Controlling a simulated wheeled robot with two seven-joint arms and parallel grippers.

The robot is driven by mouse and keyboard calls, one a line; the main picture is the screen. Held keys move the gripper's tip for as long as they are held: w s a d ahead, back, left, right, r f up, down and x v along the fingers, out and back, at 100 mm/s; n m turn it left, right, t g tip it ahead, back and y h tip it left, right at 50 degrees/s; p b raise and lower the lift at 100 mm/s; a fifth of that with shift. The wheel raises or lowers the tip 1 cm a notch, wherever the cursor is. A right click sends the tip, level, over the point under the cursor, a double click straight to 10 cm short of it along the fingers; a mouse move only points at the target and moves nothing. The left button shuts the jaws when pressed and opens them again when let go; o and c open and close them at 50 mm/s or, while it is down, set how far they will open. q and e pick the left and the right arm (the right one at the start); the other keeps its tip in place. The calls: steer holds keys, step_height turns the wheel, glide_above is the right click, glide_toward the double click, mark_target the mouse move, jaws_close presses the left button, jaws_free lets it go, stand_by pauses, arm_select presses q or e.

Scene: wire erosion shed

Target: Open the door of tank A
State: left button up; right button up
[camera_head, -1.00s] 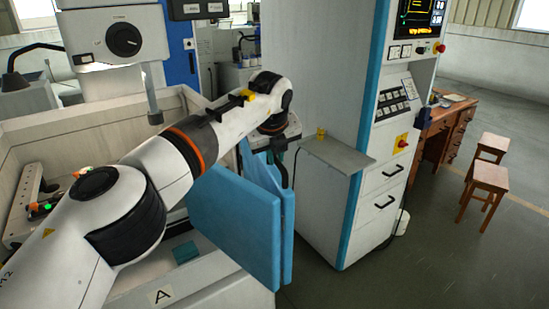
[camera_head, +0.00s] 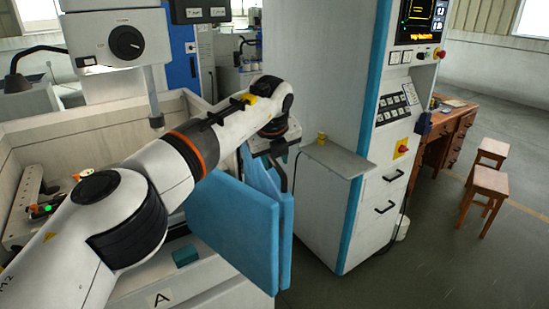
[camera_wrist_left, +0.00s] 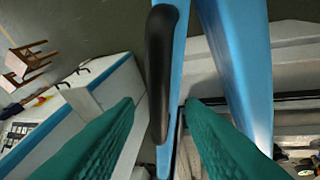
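Tank A is the pale machine tank marked with an "A" plate (camera_head: 161,298) at lower left in the head view. Its blue door (camera_head: 232,225) stands out at an angle from the tank front, with a second blue panel (camera_head: 287,245) close behind. My left gripper (camera_head: 279,158) is at the top of the door, its fingers partly hidden by the wrist. In the left wrist view, the green fingers (camera_wrist_left: 159,103) are apart, with the black handle (camera_wrist_left: 160,70) running through the gap between them. I cannot tell if either finger touches it. My right gripper is not in view.
A white and blue control cabinet (camera_head: 345,220) with a small grey shelf (camera_head: 338,158) stands close right of the door. A wooden desk (camera_head: 445,140) and stools (camera_head: 488,182) are farther right. Open floor (camera_head: 450,265) lies at lower right.

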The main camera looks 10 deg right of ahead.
arm_select(q)
steer(key=shift+s+r, duration=0.1)
steer(key=shift+r, duration=0.15)
steer(key=b+v, duration=0.4)
steer(key=v, duration=0.7)
steer(key=shift+r, duration=0.25)
